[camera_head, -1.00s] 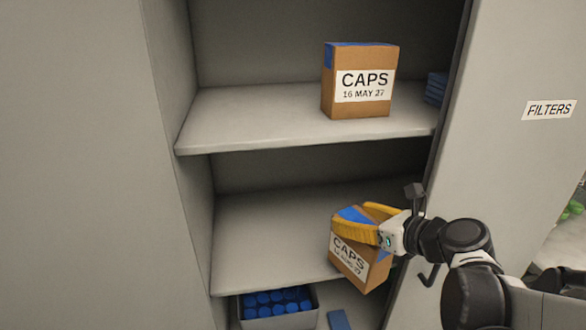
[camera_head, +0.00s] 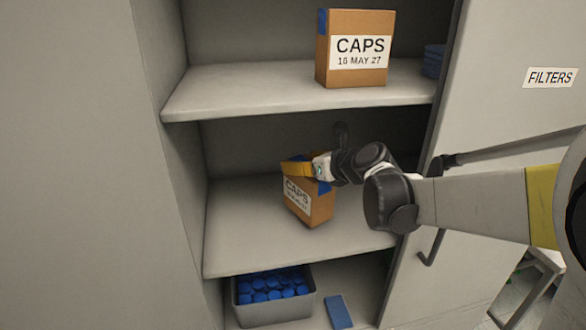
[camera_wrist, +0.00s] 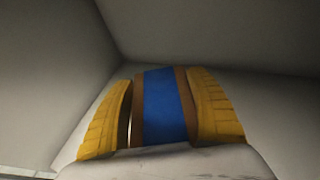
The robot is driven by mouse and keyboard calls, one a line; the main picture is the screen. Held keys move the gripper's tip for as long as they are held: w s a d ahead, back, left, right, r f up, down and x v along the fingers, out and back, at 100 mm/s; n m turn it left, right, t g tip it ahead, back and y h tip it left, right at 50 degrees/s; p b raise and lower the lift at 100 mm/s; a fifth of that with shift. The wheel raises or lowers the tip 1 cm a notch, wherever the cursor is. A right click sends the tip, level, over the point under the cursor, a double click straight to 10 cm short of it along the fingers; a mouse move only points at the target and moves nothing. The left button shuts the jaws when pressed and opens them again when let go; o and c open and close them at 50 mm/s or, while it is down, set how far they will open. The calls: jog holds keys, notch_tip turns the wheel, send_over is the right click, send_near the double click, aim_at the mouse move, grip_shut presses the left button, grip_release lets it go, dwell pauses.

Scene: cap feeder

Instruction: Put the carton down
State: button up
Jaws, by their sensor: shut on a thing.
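A brown carton (camera_head: 308,204) with blue tape and a white CAPS label is tilted at the middle shelf (camera_head: 240,235). My gripper (camera_head: 301,169) has its yellow fingers around the top of this carton. In the wrist view the carton's blue tape (camera_wrist: 164,108) shows between the two yellow fingers, with the shelf compartment's walls beyond. The date on the carton's label is too small to read. I cannot tell whether its lower edge touches the shelf.
Another CAPS carton (camera_head: 356,70), dated 16 MAY 27, stands on the upper shelf (camera_head: 240,88) beside blue items (camera_head: 433,62). Below are a grey bin (camera_head: 273,311) of blue caps and a blue flat item (camera_head: 339,312). The middle shelf is clear left of the carton. A FILTERS door (camera_head: 500,110) stands right.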

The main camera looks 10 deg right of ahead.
jog(key=shift+f+b, duration=0.4)
jog(key=shift+f, duration=0.75)
jog(key=shift+f, duration=0.2)
jog(key=o, duration=1.4)
jog(key=shift+r, duration=0.15)
